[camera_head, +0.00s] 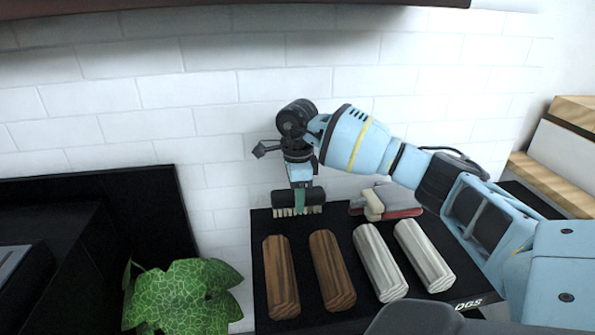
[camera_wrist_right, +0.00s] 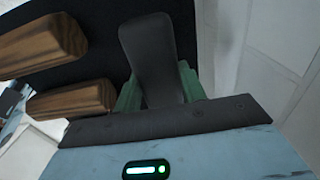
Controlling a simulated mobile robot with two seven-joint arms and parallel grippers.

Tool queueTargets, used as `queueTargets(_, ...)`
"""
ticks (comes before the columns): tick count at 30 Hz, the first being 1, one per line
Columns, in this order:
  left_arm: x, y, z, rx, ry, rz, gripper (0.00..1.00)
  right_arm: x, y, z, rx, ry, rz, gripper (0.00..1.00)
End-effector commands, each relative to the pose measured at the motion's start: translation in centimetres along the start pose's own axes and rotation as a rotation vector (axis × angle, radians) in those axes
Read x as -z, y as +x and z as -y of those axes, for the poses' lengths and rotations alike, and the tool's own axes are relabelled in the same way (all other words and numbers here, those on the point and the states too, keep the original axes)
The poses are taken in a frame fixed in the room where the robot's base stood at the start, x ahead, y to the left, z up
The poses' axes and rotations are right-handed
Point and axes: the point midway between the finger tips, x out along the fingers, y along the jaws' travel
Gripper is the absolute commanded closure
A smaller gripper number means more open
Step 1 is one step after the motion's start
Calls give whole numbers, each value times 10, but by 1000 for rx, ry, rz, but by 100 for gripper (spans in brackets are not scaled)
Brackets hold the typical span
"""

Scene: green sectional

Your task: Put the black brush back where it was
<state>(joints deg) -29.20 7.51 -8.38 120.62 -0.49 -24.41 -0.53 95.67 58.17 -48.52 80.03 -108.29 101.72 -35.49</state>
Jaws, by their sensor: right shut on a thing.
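The black brush (camera_head: 297,197) has a dark back and pale bristles that point down. It is at the far left part of the black board (camera_head: 300,318). My right gripper (camera_head: 301,183) is shut on it from above. In the right wrist view the brush (camera_wrist_right: 150,55) is a dark block between the green fingers of the gripper (camera_wrist_right: 158,90). I cannot tell whether the bristles touch the board. My left gripper is not in view.
Two dark wooden blocks (camera_head: 281,275) and two pale wooden blocks (camera_head: 379,262) lie in a row on the board. Other brushes (camera_head: 385,202) lie right of the held brush. A leafy plant (camera_head: 180,295) stands left. A white brick wall (camera_head: 215,85) is close behind.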

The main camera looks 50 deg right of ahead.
Motion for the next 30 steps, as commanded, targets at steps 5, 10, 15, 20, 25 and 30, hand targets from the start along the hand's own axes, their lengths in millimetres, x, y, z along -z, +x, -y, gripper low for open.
queueTargets(5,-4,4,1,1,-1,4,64,0,26,0,-3,0,-3,81)
queueTargets(10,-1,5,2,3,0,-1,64,0,28,0,0,0,0,81)
queueTargets(15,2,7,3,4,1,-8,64,0,29,0,-1,0,-1,81)
queueTargets(20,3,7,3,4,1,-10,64,0,31,0,-1,0,-1,50)
queueTargets(25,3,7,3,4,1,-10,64,0,31,0,-1,0,-1,38)
queueTargets(30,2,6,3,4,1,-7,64,0,31,0,-1,0,-1,38)
